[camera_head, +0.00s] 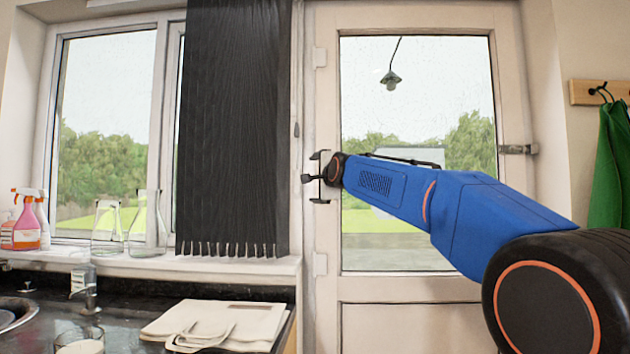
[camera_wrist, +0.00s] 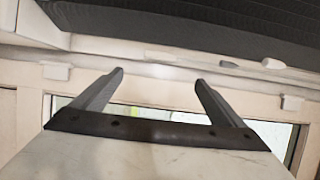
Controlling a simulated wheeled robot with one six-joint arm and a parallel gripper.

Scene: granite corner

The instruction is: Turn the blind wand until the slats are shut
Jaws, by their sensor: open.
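The blind (camera_head: 235,120) is a dark, wood-grained bunch of vertical slats at the right side of the window; its dark surface also fills the top of the wrist view (camera_wrist: 200,28). The slats hang close together, with small pale tips along the bottom; I cannot tell their exact angle. I cannot clearly pick out the wand; pale strips run across the wrist view near the fingertips, but which is the wand is unclear. My gripper (camera_head: 316,178) is to the right of the blind, in front of the door frame. Its fingers (camera_wrist: 160,77) are apart, with nothing seen held between them.
A glazed door (camera_head: 400,310) stands behind my arm. Glass flasks (camera_head: 148,225) and spray bottles (camera_head: 27,230) stand on the sill. Below are a tap (camera_head: 88,285), a glass (camera_head: 80,342) and pale folded cloths or boards (camera_head: 215,320). A green cloth (camera_head: 610,165) hangs at right.

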